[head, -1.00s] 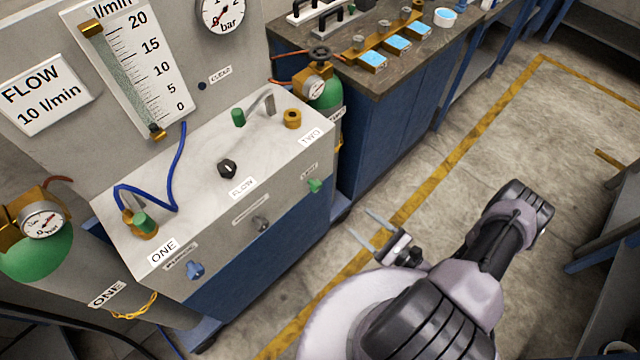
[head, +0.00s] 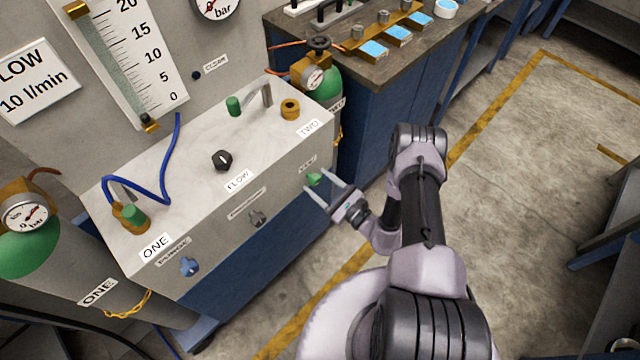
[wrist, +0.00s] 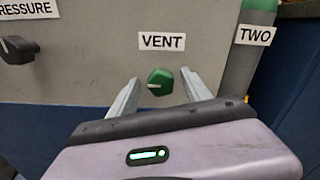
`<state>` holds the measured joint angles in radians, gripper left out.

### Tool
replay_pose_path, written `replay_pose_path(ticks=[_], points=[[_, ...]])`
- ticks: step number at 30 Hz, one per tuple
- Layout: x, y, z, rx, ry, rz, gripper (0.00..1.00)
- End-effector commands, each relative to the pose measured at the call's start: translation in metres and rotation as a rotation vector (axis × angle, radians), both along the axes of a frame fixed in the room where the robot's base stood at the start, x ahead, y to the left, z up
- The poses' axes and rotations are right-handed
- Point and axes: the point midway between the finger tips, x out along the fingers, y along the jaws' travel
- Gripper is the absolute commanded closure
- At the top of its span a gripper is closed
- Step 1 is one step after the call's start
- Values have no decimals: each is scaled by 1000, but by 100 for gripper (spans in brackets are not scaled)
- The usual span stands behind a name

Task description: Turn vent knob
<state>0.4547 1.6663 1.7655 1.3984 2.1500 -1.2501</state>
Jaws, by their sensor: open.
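The vent knob (head: 313,179) is a small green knob on the front face of the grey panel box, under a white label. In the wrist view the green knob (wrist: 160,82) sits below the VENT label (wrist: 162,41), with a pale pointer mark toward the left. My gripper (head: 318,184) is open, and its two fingers point at the panel with the knob between them in the picture. In the wrist view the fingers (wrist: 155,85) stand left and right of the knob with gaps on both sides. I cannot tell whether the fingertips reach its depth.
A dark pressure knob (wrist: 18,50) is left of the vent knob. A blue purge knob (head: 188,266) is farther left on the same face. The black flow knob (head: 222,160) is on the top. A green cylinder (head: 322,88) stands behind the right end. Floor to the right is clear.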

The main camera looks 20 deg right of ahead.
Motion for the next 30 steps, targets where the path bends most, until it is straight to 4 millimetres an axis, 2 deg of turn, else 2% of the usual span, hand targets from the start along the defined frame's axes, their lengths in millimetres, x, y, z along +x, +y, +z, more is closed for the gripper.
replay_pose_path(ticks=[3, 4, 12, 22, 30], points=[[0, 0, 0, 0, 0, 0, 43], [0, 0, 0, 0, 0, 0, 47], [-1, 0, 0, 0, 0, 1, 100], [-1, 0, -1, 39, 23, 2, 100], [0, -1, -1, 198, 115, 2, 100]])
